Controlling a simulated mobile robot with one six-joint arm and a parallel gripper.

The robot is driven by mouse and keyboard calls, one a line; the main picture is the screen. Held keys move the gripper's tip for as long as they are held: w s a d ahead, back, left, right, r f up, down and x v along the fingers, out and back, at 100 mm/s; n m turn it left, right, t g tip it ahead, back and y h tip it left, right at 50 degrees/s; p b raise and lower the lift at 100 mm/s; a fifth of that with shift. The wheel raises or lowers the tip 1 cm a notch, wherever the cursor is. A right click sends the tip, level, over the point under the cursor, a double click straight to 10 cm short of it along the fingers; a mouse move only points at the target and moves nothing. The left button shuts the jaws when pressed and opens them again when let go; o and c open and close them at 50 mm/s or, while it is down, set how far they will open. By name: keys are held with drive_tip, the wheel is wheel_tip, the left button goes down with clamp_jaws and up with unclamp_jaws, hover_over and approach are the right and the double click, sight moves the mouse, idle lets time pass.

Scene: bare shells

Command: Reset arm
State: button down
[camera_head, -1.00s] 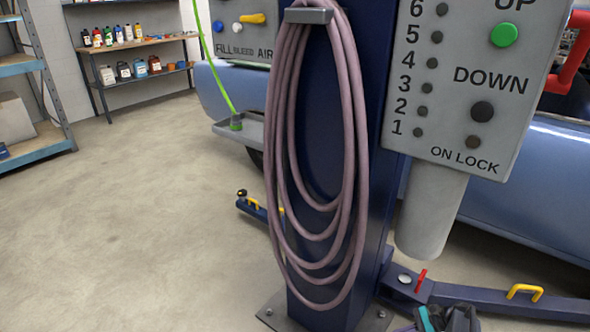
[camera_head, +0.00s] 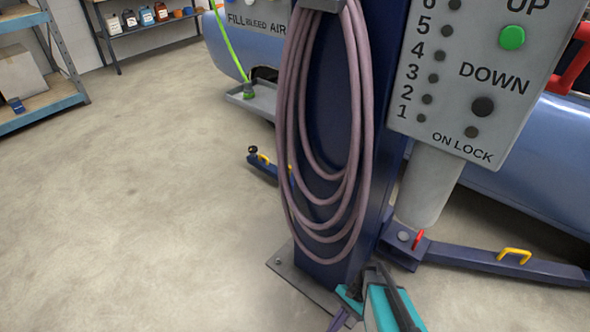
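My gripper (camera_head: 374,300), teal and black, shows at the bottom edge, in front of the foot of the blue lift post (camera_head: 330,95). It is partly cut off by the frame, and I cannot make out whether its fingers are open or hold anything. A mauve hose (camera_head: 358,150) hangs in loops on the post. A grey control box (camera_head: 455,75) to the right carries a green UP button (camera_head: 512,38), a black DOWN button (camera_head: 483,106), an ON LOCK button (camera_head: 471,132) and a column of small numbered buttons.
The post's base plate (camera_head: 290,275) is bolted to the floor. A low blue lift arm (camera_head: 475,257) with a yellow handle (camera_head: 514,254) runs right. A blue car (camera_head: 535,160) stands behind. A shelf rack (camera_head: 45,112) stands at left; the floor (camera_head: 150,210) between is clear.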

drive_tip(key=s+r+n+h+p, duration=0.3)
drive_tip(key=s+n+h, duration=0.15)
drive_tip(key=s, duration=0.35)
drive_tip(key=d+n, duration=0.1)
drive_tip(key=n, duration=0.1)
drive_tip(key=d+n+h, duration=0.1)
drive_tip(key=d+n, duration=0.1)
drive_tip(key=d+f+n+t+h, duration=0.1)
drive_tip(key=n, duration=0.2)
drive_tip(key=shift+s+d, duration=0.2)
drive_tip(key=shift+d, duration=0.05)
drive_tip(key=shift+d, duration=0.1)
idle(1.1)
